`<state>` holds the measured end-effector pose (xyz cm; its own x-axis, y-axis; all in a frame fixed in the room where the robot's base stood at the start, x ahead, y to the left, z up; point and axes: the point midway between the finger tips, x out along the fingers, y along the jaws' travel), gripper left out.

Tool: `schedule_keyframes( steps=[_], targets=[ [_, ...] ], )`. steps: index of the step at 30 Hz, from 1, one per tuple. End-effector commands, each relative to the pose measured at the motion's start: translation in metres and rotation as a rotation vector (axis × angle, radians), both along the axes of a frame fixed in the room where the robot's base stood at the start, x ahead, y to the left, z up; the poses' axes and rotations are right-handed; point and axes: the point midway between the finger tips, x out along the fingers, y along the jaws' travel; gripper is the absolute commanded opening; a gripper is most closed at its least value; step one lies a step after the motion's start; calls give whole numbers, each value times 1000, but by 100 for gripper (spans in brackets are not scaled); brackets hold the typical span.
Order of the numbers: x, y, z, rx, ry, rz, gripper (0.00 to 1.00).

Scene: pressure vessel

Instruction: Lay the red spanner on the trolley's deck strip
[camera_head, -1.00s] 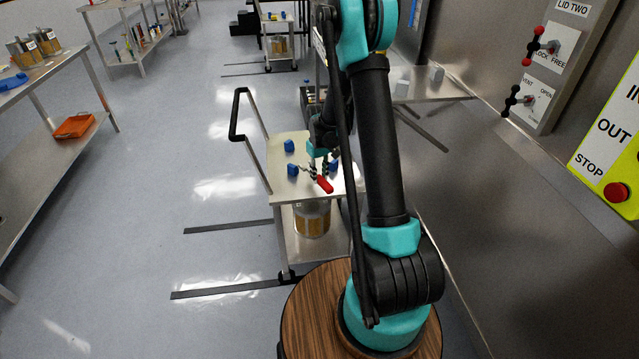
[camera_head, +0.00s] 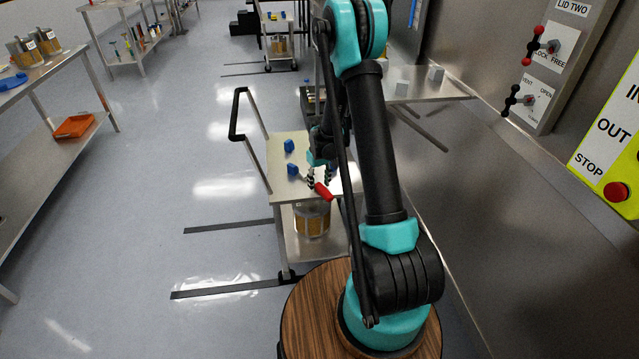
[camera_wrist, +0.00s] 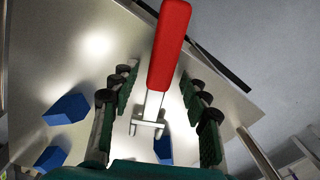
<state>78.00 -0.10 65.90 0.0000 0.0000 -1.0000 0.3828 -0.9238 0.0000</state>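The red spanner (camera_head: 324,191) has a red handle and a metal shaft ending in an open jaw. In the wrist view the spanner (camera_wrist: 168,45) lies between my fingers, its handle reaching toward the top edge of the picture. My gripper (camera_head: 319,182) is open, low over the near part of the trolley's deck (camera_head: 280,187). In the wrist view my gripper (camera_wrist: 160,78) has one finger on each side of the spanner, with gaps showing. I cannot tell whether the whole spanner rests on the deck (camera_wrist: 45,50). No distinct strip stands out.
Blue blocks (camera_head: 289,146) (camera_head: 292,169) stand on the deck's left side; another blue block (camera_wrist: 163,151) is near the spanner's jaw. The trolley's handle (camera_head: 236,115) rises at left. A steel wall with levers and a stop button (camera_head: 616,192) is at right.

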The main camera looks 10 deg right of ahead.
Motion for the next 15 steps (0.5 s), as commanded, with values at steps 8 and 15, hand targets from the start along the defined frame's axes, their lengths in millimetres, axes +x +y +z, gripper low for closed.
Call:
schedule_keyframes(
  steps=[8,15],
  targets=[
    [0,0,3,0,0,0,46],
    [-1,0,32,0,0,0,46]
  ],
)
